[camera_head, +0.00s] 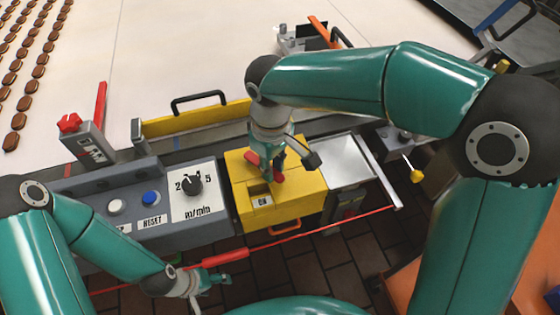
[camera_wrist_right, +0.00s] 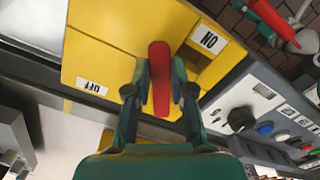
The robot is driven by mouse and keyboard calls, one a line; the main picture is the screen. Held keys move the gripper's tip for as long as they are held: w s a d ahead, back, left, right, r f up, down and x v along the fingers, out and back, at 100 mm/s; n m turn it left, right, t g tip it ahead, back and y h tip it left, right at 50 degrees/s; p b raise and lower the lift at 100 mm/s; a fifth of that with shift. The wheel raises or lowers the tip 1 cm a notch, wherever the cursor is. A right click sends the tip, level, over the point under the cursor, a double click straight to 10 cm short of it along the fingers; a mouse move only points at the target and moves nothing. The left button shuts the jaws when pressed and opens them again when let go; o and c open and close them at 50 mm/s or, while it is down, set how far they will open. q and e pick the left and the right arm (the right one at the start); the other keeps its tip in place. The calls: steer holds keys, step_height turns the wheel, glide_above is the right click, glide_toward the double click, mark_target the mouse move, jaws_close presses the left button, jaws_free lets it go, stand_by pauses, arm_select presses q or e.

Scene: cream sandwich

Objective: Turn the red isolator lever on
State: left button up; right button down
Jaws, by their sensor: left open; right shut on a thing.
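The yellow isolator box (camera_head: 292,203) sits in the middle of the head view, with an ON label near its front. The red lever (camera_wrist_right: 160,75) stands out from the box face in the right wrist view, lying between the ON label (camera_wrist_right: 209,40) and the OFF label (camera_wrist_right: 92,88). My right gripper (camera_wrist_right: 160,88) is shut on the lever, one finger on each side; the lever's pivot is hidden. My left gripper (camera_head: 208,286) is open and empty, low at the left, apart from the box.
A grey control panel (camera_head: 140,235) with buttons and a speed dial (camera_head: 191,186) adjoins the box at left. A red pull cord with a thick red sleeve (camera_head: 225,257) runs in front, near my left gripper. The pale conveyor (camera_head: 190,60) carries rows of brown sandwich biscuits behind.

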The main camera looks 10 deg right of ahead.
steer(key=a+m, duration=0.1)
steer(key=m, duration=0.1)
steer(key=shift+s+a+m+b, duration=0.3)
steer(key=shift+s+a+m, duration=0.05)
steer(key=shift+s+m, duration=0.05)
steer(key=shift+s+a+m, duration=0.15)
steer(key=shift+a+m, duration=0.35)
steer(key=shift+m, duration=0.4)
steer(key=shift+s+a+m, duration=0.1)
steer(key=shift+a+m, duration=0.4)
steer(key=shift+m, duration=0.4)
steer(key=c, duration=1)
jaws_free()
steer(key=shift+r, duration=0.15)
step_height(320, 180, up, 12)
steer(key=shift+f, duration=0.2)
